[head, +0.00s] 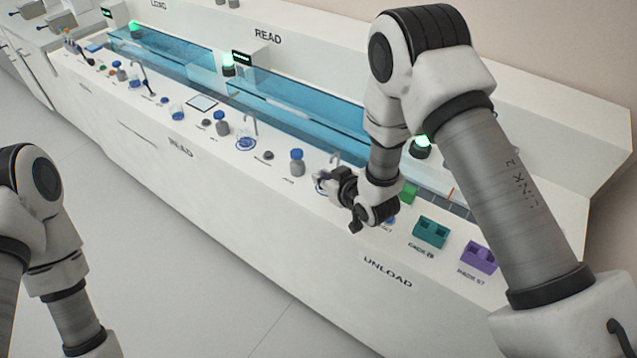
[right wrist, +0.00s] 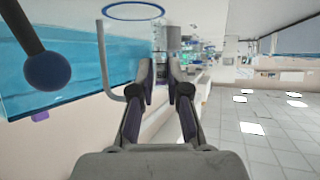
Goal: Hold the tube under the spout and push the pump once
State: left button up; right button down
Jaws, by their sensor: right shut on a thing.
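My right gripper (head: 328,184) is over the counter at the UNLOAD end, near a thin grey spout (head: 335,160). In the right wrist view my right gripper (right wrist: 169,88) has its fingers a little apart, shut on the tube (right wrist: 166,42), a pale, clear shape that is hard to make out. A thin grey bent pipe (right wrist: 103,65) and a blue ring (right wrist: 135,11) are just left of the fingers. A dark rod with a blue ball (right wrist: 46,71) is farther left; I cannot tell whether it is the pump. My left gripper is outside the head view.
Grey bottles with blue caps (head: 297,161) and a blue-rimmed beaker (head: 245,143) stand left of the gripper on the white counter. A teal rack (head: 431,232) and a purple rack (head: 478,255) stand to the right. Blue clear covers (head: 290,105) run behind. The floor in front is free.

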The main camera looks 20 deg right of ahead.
jog(key=shift+w+d+f, duration=0.15)
jog(key=shift+w+d, duration=0.05)
jog(key=shift+d, duration=0.4)
jog(key=shift+s, duration=0.1)
jog(key=shift+a, duration=0.25)
jog(key=shift+d, duration=0.4)
jog(key=shift+w, duration=0.2)
jog(key=shift+w+d, duration=0.3)
jog(key=shift+d, duration=0.15)
